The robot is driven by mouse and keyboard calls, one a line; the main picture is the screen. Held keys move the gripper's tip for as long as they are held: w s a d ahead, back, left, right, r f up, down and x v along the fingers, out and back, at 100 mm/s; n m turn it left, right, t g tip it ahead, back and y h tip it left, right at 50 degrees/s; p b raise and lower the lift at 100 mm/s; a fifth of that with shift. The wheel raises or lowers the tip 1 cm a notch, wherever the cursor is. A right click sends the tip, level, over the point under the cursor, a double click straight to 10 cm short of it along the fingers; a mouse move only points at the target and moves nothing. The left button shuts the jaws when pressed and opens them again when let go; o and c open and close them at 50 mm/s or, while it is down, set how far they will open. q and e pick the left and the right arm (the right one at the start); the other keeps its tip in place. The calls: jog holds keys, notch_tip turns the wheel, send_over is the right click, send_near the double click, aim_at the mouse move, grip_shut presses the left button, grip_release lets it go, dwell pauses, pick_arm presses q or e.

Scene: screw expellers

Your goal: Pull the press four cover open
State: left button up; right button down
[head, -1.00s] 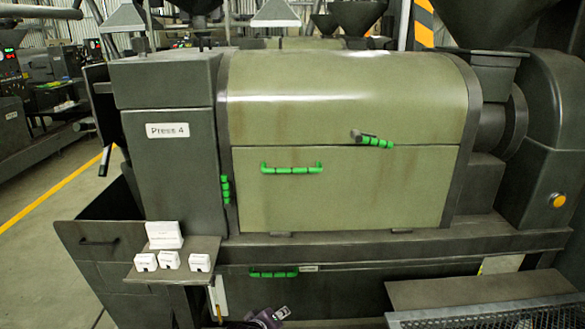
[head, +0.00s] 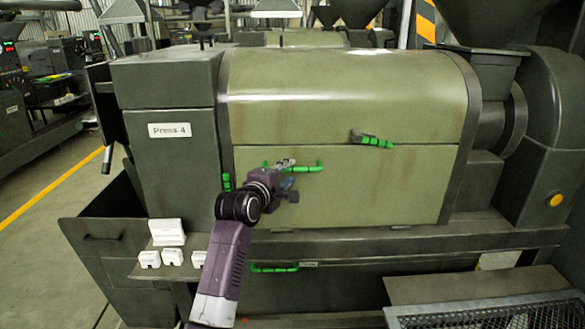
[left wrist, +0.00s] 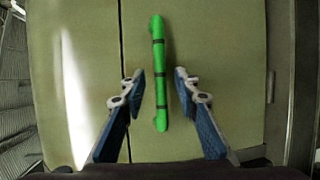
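The olive-green cover of the press labelled "Press 4" (head: 355,190) looks shut in the head view. A green bar handle (head: 308,168) sits on its lower panel, partly hidden behind my left gripper (head: 287,172). In the left wrist view the handle (left wrist: 157,60) runs upright, its lower end between the two blue-padded fingers of my left gripper (left wrist: 158,80). The fingers are spread open, with a gap on each side of the handle. My right gripper is in neither view.
A second green grip (head: 372,140) juts from the seam, right of the handle. A green handle (head: 274,267) is on the lower body. A small shelf (head: 150,270) with white boxes (head: 168,232) juts at front left. A grated platform (head: 490,312) is at front right.

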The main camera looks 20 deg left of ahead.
aim_at(292, 171)
pick_arm(q)
jog(key=shift+p+x, duration=0.35)
jog(key=shift+x, duration=1.5)
grip_shut()
